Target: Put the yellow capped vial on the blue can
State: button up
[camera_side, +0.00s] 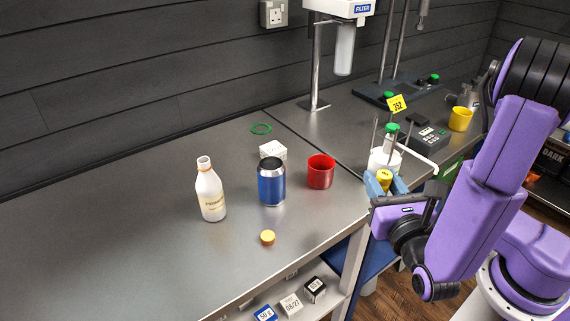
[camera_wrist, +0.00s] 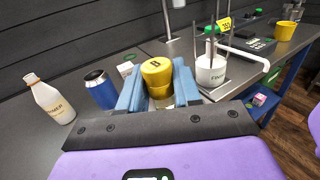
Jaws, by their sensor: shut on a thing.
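The blue can (camera_side: 271,184) stands upright on the grey bench, with a dark top and silver rims. It also shows in the wrist view (camera_wrist: 101,92), left of my gripper. My gripper (camera_side: 384,183) is shut on the yellow capped vial (camera_side: 384,177), at the right, by the bench's front edge. In the wrist view the vial (camera_wrist: 157,73) sits upright between the two blue fingers of my gripper (camera_wrist: 158,88), its yellow cap marked with a dark letter. The vial's lower part is hidden. The vial is apart from the can, well to its right.
A red cup (camera_side: 320,172) and a white box (camera_side: 273,149) stand close to the can. A white bottle (camera_side: 210,192) is to its left, and a loose yellow cap (camera_side: 267,237) lies in front. The bench's left side is clear.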

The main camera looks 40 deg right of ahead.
jog(key=w+a+r+m+h, duration=0.1)
jog(key=w+a+r, duration=0.2)
jog(key=w+r, duration=0.8)
send_over(271, 163)
jog(key=s, duration=0.1)
jog(key=shift+g, duration=0.4)
jog(key=f, duration=0.8)
jog(key=shift+s+d, duration=0.15)
jog(key=shift+d, duration=0.1)
jog(key=shift+w+a+f, duration=0.2)
jog(key=shift+w+f, duration=0.3)
jog(key=shift+f, duration=0.15)
jog(key=shift+w+f, duration=0.15)
jog(key=shift+f, duration=1.55)
jog(key=shift+f, duration=0.15)
jog(key=o, duration=1)
jog(key=shift+o, duration=0.2)
